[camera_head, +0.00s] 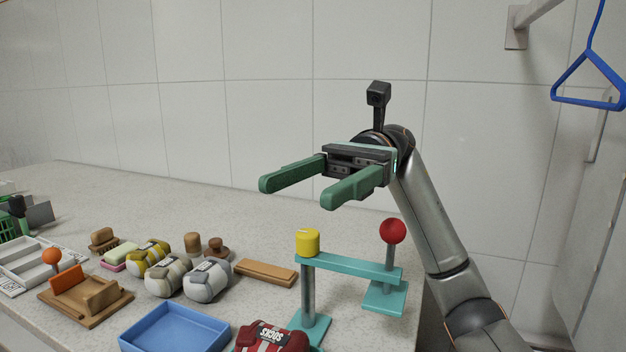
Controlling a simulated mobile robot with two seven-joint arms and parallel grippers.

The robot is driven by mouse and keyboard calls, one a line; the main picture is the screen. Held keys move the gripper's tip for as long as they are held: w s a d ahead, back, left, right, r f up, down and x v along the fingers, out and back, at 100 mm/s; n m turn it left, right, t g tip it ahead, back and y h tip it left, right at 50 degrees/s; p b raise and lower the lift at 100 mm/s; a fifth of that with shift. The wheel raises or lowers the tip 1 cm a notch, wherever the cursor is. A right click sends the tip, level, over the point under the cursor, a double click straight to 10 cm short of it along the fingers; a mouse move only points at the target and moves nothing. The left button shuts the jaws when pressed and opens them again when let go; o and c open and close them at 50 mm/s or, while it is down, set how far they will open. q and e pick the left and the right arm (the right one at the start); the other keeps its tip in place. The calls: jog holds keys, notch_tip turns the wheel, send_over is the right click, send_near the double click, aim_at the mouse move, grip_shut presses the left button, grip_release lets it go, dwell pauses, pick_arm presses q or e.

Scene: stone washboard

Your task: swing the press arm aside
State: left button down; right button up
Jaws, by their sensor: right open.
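The teal press arm (350,265) is a flat bar lying level over the counter. Its left end is at a grey post with a yellow knob (308,241) on top. Its right end is by a second post topped by a red ball (393,231); I cannot tell whether the bar touches that post. Both posts stand on teal base plates. My right gripper (296,194) is open and empty, with green fingers pointing left, held above and behind the bar, apart from it. My left gripper is not in view.
On the counter (200,208) are a blue tray (174,328), a red socks bundle (272,338) near the left base, several more bundles, a wooden block (266,272) and a wooden stand with an orange ball (52,256). A tiled wall stands behind. A blue hanger (588,78) hangs at upper right.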

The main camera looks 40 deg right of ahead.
jog(key=shift+s+a+r, duration=0.35)
jog(key=shift+s+a, duration=0.1)
jog(key=shift+s, duration=0.2)
jog(key=shift+s+a+r, duration=0.3)
jog(key=shift+s+a, duration=0.1)
jog(key=shift+s, duration=0.2)
